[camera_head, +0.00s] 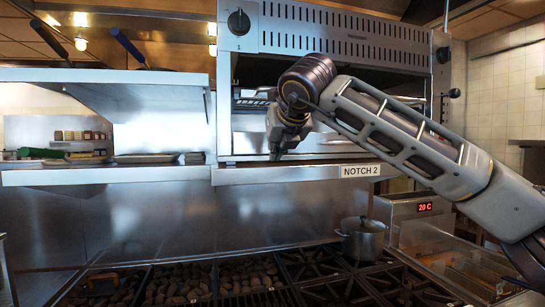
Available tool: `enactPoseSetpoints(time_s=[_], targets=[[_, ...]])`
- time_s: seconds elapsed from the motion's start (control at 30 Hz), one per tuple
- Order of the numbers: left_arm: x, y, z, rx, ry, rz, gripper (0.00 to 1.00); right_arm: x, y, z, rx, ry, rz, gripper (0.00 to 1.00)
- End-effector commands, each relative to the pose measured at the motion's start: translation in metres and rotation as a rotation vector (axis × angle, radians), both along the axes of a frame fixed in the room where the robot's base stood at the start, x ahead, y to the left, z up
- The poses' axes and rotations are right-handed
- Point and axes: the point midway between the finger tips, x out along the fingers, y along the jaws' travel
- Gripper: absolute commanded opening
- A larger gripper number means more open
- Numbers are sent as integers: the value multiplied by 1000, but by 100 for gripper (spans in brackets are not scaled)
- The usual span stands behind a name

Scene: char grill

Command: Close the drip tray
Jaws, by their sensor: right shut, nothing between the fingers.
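The steel char grill (335,38) stands on a shelf at the upper middle, with a knob on its left front. Its drip tray (350,143) appears as a shiny flat metal piece low in the grill opening. I cannot tell clearly how far it sticks out. My right gripper (276,152) is shut and empty, pointing down in front of the lower left part of the grill opening. My right arm reaches in from the right and hides part of the opening and the tray. Whether the fingers touch the tray is unclear. My left gripper is not in view.
A steel shelf edge with a "NOTCH 2" label (360,171) runs under the grill. A lidded pot (362,238) stands on the burners below. A left shelf (110,174) holds plates and small items. A unit with a red display (425,207) is at right.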

Motion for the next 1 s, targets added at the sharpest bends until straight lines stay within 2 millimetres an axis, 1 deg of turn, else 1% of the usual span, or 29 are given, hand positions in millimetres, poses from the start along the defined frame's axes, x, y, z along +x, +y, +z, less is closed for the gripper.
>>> enactPoseSetpoints(time_s=[0.2, 0.4, 0.6, 1.0], targets=[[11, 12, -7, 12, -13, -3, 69, -25, -9, 15, 1, -2, 0, 0], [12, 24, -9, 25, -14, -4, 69, -42, -14, 25, 0, -2, -1, 0], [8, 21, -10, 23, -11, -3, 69, -48, -16, 29, 0, 0, 0, 0], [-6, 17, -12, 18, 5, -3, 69, -48, -16, 29, 0, 0, 0, 0]])
